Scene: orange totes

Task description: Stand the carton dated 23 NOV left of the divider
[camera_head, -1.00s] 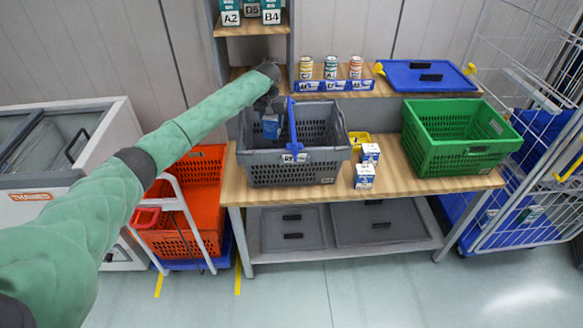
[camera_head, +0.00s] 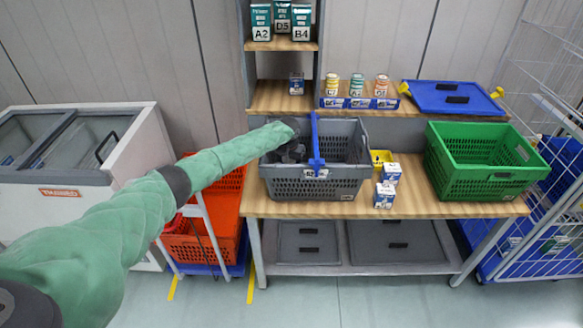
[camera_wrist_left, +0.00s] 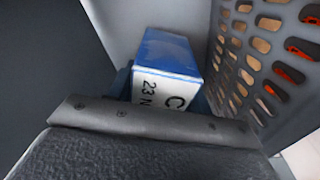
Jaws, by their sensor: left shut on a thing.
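The carton (camera_wrist_left: 165,75), blue and white with "23 N" and "C" readable on its white face, is in my left gripper (camera_wrist_left: 150,120) in the left wrist view. In the head view my left gripper (camera_head: 290,152) reaches down into the left part of the grey basket (camera_head: 315,185), left of the blue divider (camera_head: 316,150); the carton is hidden there. The basket's perforated wall (camera_wrist_left: 270,60) is close beside the carton in the wrist view. I cannot tell whether the carton touches the basket floor. My right gripper is not in view.
A green crate (camera_head: 485,160) is farther right.

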